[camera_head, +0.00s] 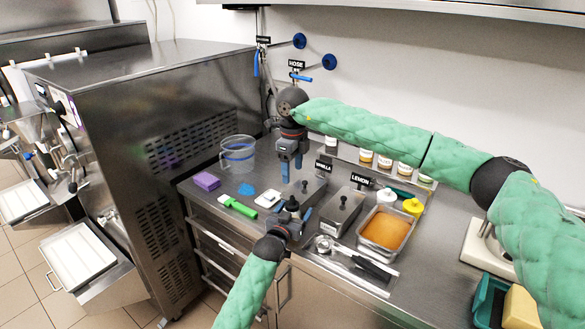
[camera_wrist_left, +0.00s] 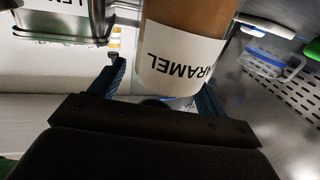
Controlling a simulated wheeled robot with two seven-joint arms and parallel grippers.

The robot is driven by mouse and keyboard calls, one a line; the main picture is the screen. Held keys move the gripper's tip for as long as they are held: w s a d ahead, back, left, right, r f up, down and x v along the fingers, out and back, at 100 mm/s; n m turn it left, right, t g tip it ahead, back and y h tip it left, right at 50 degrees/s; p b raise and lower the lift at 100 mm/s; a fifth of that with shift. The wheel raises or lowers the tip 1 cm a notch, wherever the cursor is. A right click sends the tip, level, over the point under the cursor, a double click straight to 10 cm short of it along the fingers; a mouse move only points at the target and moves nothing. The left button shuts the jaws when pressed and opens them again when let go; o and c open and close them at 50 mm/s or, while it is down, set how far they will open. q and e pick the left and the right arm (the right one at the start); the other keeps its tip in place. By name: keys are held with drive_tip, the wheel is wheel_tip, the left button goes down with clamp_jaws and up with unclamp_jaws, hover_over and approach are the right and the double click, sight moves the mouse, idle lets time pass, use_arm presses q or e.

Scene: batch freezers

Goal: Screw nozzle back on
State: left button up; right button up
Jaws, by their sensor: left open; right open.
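The caramel bottle (camera_wrist_left: 180,50), brown with a white label, stands between the two fingers of my left gripper (camera_wrist_left: 163,88) in the left wrist view. These fingers are apart, one on each side of it; I cannot tell whether they touch it. In the head view my left gripper (camera_head: 290,225) is low at the counter's front, with a dark nozzle-like top (camera_head: 292,204) showing just above it. Whether that top is seated on the bottle is unclear. My right gripper (camera_head: 290,160) points down above it, fingers open, with no object visible between them.
Vanilla (camera_head: 306,188) and lemon (camera_head: 340,212) metal containers stand to the right, beside a tray of orange-brown content (camera_head: 385,230). White-topped (camera_head: 387,197) and yellow-topped (camera_head: 412,206) bottles stand behind it.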

use_arm(q)
drive_tip(key=shift+s, duration=0.1)
use_arm(e)
drive_tip(key=shift+f, duration=0.1)
use_arm(q)
drive_tip(key=shift+s+a+f, duration=0.1)
drive_tip(key=shift+s+a, duration=0.1)
drive_tip(key=shift+s, duration=0.05)
use_arm(e)
drive_tip(key=shift+f, duration=0.15)
use_arm(q)
drive_tip(key=b+v, duration=0.2)
drive_tip(key=v, duration=0.3)
drive_tip(key=shift+s+a+b, duration=0.15)
drive_tip(key=shift+s+b, duration=0.25)
use_arm(e)
wheel_tip(320, 180, down, 2)
drive_tip(key=shift+f, duration=0.15)
use_arm(q)
drive_tip(key=shift+s+a, duration=0.2)
drive_tip(key=shift+s, duration=0.35)
use_arm(e)
drive_tip(key=shift+f, duration=0.15)
